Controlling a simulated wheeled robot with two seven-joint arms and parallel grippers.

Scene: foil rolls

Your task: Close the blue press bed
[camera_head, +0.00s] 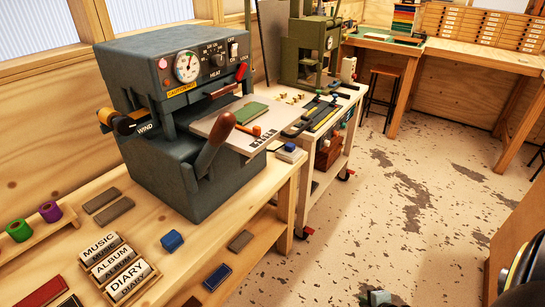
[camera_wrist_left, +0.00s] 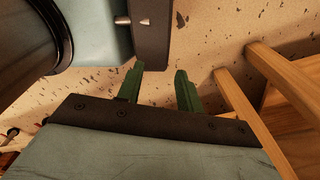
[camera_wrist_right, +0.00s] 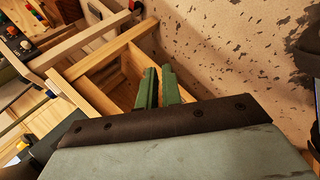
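The blue press (camera_head: 180,185) is a large blue-grey machine on the wooden bench. Its pale flat bed (camera_head: 213,128) sticks out at the front, with a green book (camera_head: 243,115) and small type pieces (camera_head: 263,138) on it. A lever with a brown handle (camera_head: 215,143) rises in front of the bed. My right gripper (camera_head: 378,298) barely shows at the head view's bottom edge, far from the press. In the right wrist view its green fingers (camera_wrist_right: 160,80) lie nearly together, with nothing between. My left gripper (camera_wrist_left: 160,80) is open and empty above the floor.
Lettered blocks (camera_head: 112,265), a blue block (camera_head: 172,240) and green and purple rolls (camera_head: 35,222) are on the bench. A tool cart (camera_head: 345,130) with a green press (camera_head: 312,50) stands beyond.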

